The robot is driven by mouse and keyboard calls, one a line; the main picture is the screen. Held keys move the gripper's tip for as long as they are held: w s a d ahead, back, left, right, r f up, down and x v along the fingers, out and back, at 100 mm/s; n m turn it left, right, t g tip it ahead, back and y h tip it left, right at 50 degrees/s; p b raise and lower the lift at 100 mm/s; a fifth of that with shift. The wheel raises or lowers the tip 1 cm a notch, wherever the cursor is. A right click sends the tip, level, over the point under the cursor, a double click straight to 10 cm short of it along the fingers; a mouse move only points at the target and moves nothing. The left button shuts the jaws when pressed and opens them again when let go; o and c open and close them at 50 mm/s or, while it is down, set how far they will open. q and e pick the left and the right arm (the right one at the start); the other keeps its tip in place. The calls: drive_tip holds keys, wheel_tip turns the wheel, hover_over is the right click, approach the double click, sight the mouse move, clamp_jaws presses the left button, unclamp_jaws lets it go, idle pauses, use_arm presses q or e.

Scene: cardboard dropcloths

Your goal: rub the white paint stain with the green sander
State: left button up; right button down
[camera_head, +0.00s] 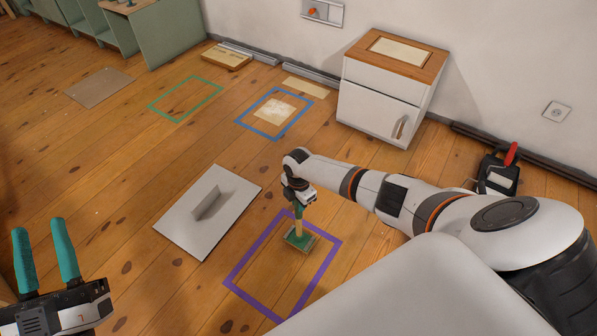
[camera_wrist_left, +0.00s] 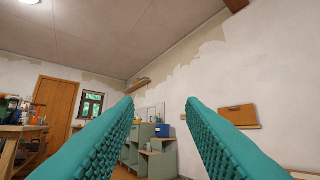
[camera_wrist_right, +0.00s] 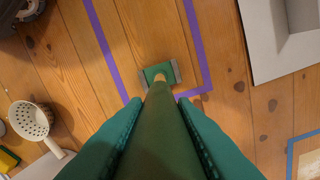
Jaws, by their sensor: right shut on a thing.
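The green sander (camera_head: 297,240) has a small green and grey head and a long pole; in the right wrist view its head (camera_wrist_right: 160,73) is inside the purple outline. My right gripper (camera_head: 297,205) is shut around the pole, which stands nearly upright. I cannot tell whether the head touches the floor. The white paint stain (camera_head: 275,110) is on a pale tan sheet inside the blue outline, farther back and left of the sander. My left gripper (camera_head: 46,238) is open and empty at the lower left; in the left wrist view (camera_wrist_left: 160,105) nothing is between its fingers.
A large grey trowel-like plate (camera_head: 232,198) lies left of the purple outline (camera_head: 328,262). A green outline (camera_head: 186,98) is left of the blue outline (camera_head: 245,131). A white cabinet (camera_head: 375,112) stands against the wall. A white perforated ladle (camera_wrist_right: 30,120) shows in the right wrist view.

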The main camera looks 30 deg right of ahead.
use_arm(q)
wheel_tip(320, 180, down, 11)
drive_tip(key=w+a+g+y+p, duration=0.1)
drive_tip(key=g+y+p, duration=0.1)
drive_tip(key=g, duration=0.6)
drive_tip(key=shift+w+a+f+y+p, duration=0.15)
drive_tip(key=shift+a+y+p, duration=0.1)
drive_tip(key=shift+y+p, duration=0.2)
